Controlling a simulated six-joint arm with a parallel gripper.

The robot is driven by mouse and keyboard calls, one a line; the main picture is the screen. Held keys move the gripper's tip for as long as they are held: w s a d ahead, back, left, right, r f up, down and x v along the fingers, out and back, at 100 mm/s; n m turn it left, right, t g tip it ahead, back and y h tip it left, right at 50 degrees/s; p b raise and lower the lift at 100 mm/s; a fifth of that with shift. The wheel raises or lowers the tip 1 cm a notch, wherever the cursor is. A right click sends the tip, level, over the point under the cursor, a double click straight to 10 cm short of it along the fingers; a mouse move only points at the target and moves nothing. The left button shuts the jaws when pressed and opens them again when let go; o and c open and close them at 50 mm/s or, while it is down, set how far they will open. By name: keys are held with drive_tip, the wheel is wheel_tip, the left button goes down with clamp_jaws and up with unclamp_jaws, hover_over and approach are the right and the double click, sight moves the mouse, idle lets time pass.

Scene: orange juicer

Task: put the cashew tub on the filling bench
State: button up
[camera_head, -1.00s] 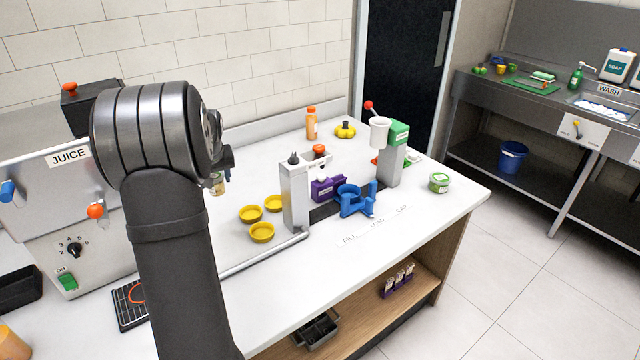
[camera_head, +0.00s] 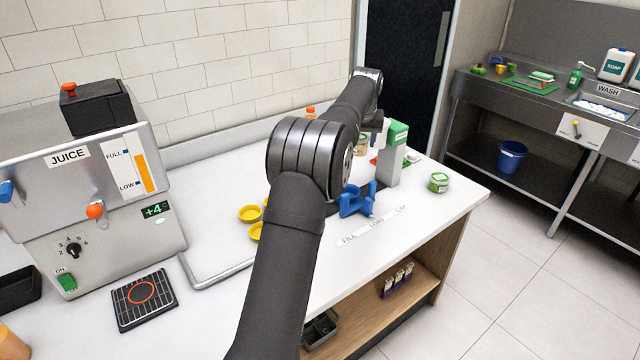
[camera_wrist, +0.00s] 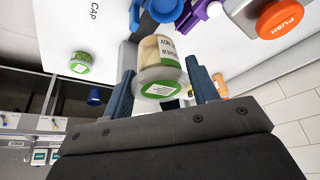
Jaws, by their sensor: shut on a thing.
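The cashew tub (camera_wrist: 160,62) is a clear tub with pale contents, a white label and a green-and-white end facing the wrist camera. My gripper (camera_wrist: 161,78) is shut on it, one dark blue finger on each side. In the head view my arm hides most of the gripper, and only a small part of the tub (camera_head: 362,146) shows beyond the wrist. The tub is held above the far part of the white filling bench (camera_head: 440,211). The wrist view does not clearly show any contact between tub and bench.
Another green-labelled tub (camera_head: 438,183) stands near the bench's right end. A blue holder (camera_head: 357,201) and a grey post with a green top (camera_head: 393,155) stand close to my arm. Yellow dishes (camera_head: 250,214) lie left of it. The bench's front right is clear.

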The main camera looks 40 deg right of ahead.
drive_tip(key=s+d+f+m+g, duration=0.1)
drive_tip(key=s+d+f+m, duration=0.1)
drive_tip(key=s+d+f, duration=0.35)
drive_tip(key=s+d+f+m+h, duration=0.1)
drive_tip(key=s+d+f, duration=0.2)
drive_tip(key=s, duration=0.6)
drive_tip(key=s+d+f+m+g, duration=0.1)
drive_tip(key=s+d+f+m, duration=0.1)
drive_tip(key=s+d+f, duration=0.35)
drive_tip(key=w+f, duration=0.1)
drive_tip(key=w, duration=0.2)
drive_tip(key=w+a+f, duration=0.1)
drive_tip(key=w+f, duration=0.1)
drive_tip(key=w, duration=0.1)
drive_tip(key=w+f, duration=0.2)
drive_tip(key=w, duration=0.1)
drive_tip(key=shift+a, duration=0.15)
drive_tip(key=shift+w+f, duration=0.35)
drive_tip(key=shift+w, duration=0.15)
drive_tip(key=shift+f, duration=1.95)
drive_tip(key=shift+f, duration=0.15)
drive_tip(key=o, duration=1)
